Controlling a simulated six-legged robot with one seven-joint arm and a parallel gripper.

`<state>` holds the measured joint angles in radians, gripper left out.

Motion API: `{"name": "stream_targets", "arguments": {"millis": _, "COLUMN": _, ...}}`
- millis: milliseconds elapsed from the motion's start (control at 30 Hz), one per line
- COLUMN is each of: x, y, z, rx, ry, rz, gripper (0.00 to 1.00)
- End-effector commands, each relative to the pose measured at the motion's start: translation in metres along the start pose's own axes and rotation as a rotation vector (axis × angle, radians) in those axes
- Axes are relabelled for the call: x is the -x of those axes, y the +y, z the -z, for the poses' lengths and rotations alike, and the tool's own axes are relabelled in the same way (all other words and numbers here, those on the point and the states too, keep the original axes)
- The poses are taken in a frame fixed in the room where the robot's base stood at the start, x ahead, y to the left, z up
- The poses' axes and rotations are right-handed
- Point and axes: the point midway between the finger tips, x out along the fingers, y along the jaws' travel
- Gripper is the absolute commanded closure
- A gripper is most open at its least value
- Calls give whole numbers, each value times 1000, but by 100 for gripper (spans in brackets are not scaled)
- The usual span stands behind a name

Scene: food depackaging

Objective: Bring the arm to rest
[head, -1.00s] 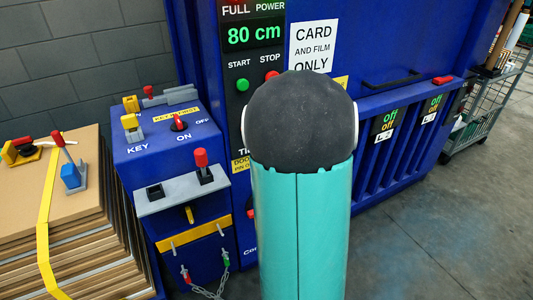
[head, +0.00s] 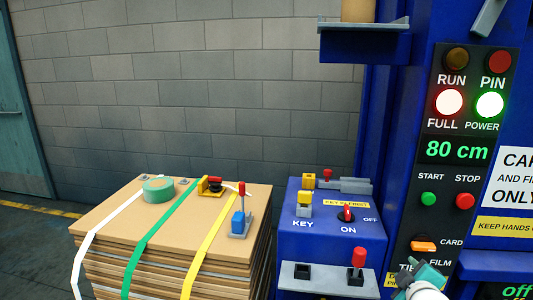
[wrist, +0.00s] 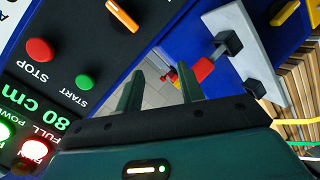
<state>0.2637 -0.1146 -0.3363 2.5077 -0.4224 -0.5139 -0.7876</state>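My gripper (wrist: 160,92) shows in the wrist view with its two dark green fingers apart and nothing between them. Beyond the fingers are the red lever handle (wrist: 203,69) on its grey plate (wrist: 236,30) and a strip of floor. No contact with the lever shows. In the head view only a small teal and white part of my arm shows at the bottom right, in front of the blue machine's control panel (head: 437,205). The gripper's fingers cannot be made out there.
The blue key box (head: 312,232) stands left of the panel, with the red lever (head: 358,257) on its front shelf. A strapped cardboard stack (head: 170,225) is at left, bearing green tape (head: 158,190) and a blue clamp (head: 239,222). A grey wall (head: 200,90) stands behind.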

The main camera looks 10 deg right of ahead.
Motion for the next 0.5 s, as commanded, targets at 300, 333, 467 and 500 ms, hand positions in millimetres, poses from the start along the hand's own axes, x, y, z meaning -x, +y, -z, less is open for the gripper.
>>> {"name": "stream_targets", "arguments": {"millis": 300, "x": 73, "y": -40, "z": 77, "rx": -412, "ry": -159, "rz": 278, "gripper": 62}}
{"name": "stream_targets", "arguments": {"millis": 333, "x": 83, "y": -45, "z": 83, "rx": -446, "ry": -179, "rz": 307, "gripper": 62}}
{"name": "stream_targets", "arguments": {"millis": 467, "x": 132, "y": -69, "z": 107, "rx": -581, "ry": -275, "rz": 429, "gripper": 62}}
{"name": "stream_targets", "arguments": {"millis": 500, "x": 149, "y": -77, "z": 113, "rx": -614, "ry": -307, "rz": 466, "gripper": 62}}
